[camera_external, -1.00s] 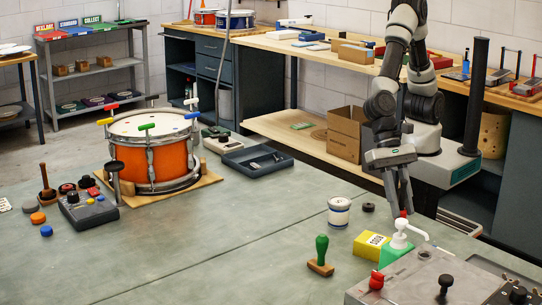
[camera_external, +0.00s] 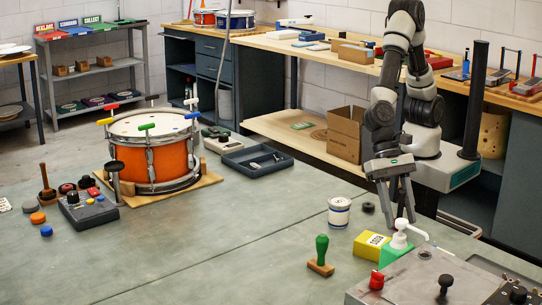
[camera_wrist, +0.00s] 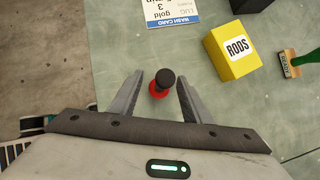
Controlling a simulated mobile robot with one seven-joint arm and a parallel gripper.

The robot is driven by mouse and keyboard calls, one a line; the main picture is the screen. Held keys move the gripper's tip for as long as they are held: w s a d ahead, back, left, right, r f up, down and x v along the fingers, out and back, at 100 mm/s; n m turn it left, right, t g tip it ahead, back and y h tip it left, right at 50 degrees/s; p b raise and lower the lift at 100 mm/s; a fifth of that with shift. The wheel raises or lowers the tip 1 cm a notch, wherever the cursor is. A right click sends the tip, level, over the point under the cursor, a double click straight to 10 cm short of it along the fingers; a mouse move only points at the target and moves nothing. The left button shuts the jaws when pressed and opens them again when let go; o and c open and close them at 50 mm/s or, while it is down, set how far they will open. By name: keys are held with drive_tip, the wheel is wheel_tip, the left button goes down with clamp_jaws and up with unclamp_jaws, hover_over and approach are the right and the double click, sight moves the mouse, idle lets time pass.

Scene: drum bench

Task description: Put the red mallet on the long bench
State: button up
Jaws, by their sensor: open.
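My gripper (camera_external: 399,213) hangs low over the far right part of the grey-green table, fingers pointing down. In the wrist view, its open fingers (camera_wrist: 160,78) stand on either side of a small red piece with a black knob-like end, likely the red mallet (camera_wrist: 158,91) seen end-on. Whether the fingers touch it cannot be told; a gap shows on each side. In the external view I cannot make it out near the fingertips. A long wood-topped bench (camera_external: 350,57) runs along the back wall, likely the long bench.
Close by are a yellow RODS box (camera_external: 371,243), a white pump (camera_external: 402,228), a white jar (camera_external: 339,212) and a green-handled stamp (camera_external: 321,256). A grey machine (camera_external: 405,283) fills the front right. An orange drum (camera_external: 155,162) stands at left. The table's middle is clear.

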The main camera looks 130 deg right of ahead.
drive_tip(key=p+v, duration=0.3)
drive_tip(key=v, duration=0.9)
drive_tip(key=shift+r, duration=0.15)
